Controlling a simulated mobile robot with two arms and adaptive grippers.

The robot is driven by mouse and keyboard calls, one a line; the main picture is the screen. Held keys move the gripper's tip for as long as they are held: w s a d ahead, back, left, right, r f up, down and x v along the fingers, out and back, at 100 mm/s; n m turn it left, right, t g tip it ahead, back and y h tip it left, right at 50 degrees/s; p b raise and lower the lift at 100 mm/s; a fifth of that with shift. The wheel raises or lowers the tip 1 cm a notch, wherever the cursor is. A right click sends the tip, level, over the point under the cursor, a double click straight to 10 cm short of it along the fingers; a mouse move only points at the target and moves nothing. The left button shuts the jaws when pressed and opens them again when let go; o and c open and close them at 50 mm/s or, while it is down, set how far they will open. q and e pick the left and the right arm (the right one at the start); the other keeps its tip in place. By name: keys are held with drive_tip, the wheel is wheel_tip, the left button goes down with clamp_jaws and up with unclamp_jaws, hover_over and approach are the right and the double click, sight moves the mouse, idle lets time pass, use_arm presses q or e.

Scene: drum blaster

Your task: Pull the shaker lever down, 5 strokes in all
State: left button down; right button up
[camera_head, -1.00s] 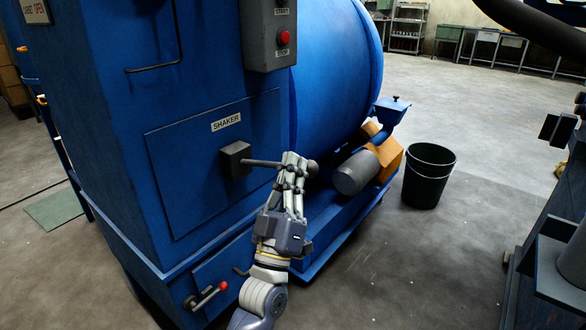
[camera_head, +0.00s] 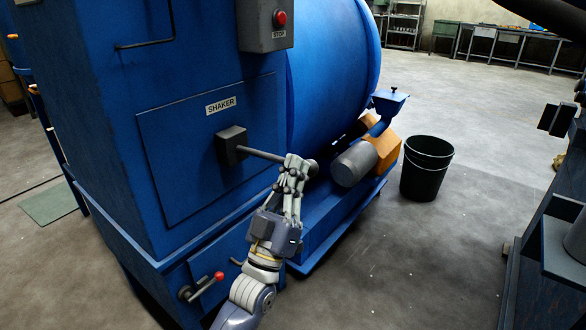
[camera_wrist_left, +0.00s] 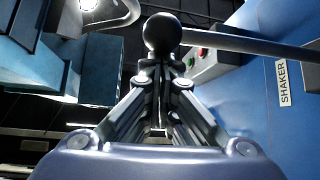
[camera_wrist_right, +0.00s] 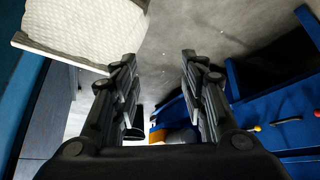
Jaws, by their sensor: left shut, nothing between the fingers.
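The shaker lever (camera_head: 263,154) is a dark rod from a block on the blue machine's panel, under the SHAKER label (camera_head: 221,105). It slopes down to the right and ends in a round black knob (camera_head: 313,169). My left gripper (camera_head: 295,163) is shut, its fingertips at the lever just short of the knob. In the left wrist view the knob (camera_wrist_left: 162,33) is right beyond the closed fingertips (camera_wrist_left: 160,72), with nothing between them; whether they touch is hard to tell. My right gripper (camera_wrist_right: 158,58) is open and empty, away from the lever.
A stop button box (camera_head: 265,22) is above the panel. A smaller red-knobbed lever (camera_head: 204,286) is low on the machine. A grey motor (camera_head: 354,165) is right of the knob. A black bucket (camera_head: 427,170) stands on the floor, with open floor around it.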

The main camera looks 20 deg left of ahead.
drive_tip(key=w+a+r+t+y+b, duration=0.2)
drive_tip(key=w+a+r+t+b, duration=0.15)
drive_tip(key=w+r+t, duration=0.6)
use_arm(q)
wheel_tip(320, 180, down, 10)
drive_tip(key=m+g+h+b, duration=0.2)
drive_tip(key=m+g+h, duration=0.2)
drive_tip(key=m+h, duration=0.6)
drive_tip(key=shift+a+r+m+g+h+b, duration=0.25)
drive_tip(key=shift+m+g+h+b, duration=0.1)
drive_tip(key=shift+m, duration=0.45)
use_arm(e)
wheel_tip(320, 180, up, 17)
drive_tip(key=a+t+y, duration=0.2)
drive_tip(key=t+y, duration=0.1)
drive_tip(key=t, duration=0.4)
drive_tip(key=shift+s+a+f+n+t+y, duration=0.15)
drive_tip(key=shift+a+n+t+y, duration=0.15)
drive_tip(key=shift+n+t, duration=0.1)
use_arm(q)
drive_tip(key=shift+w, duration=0.15)
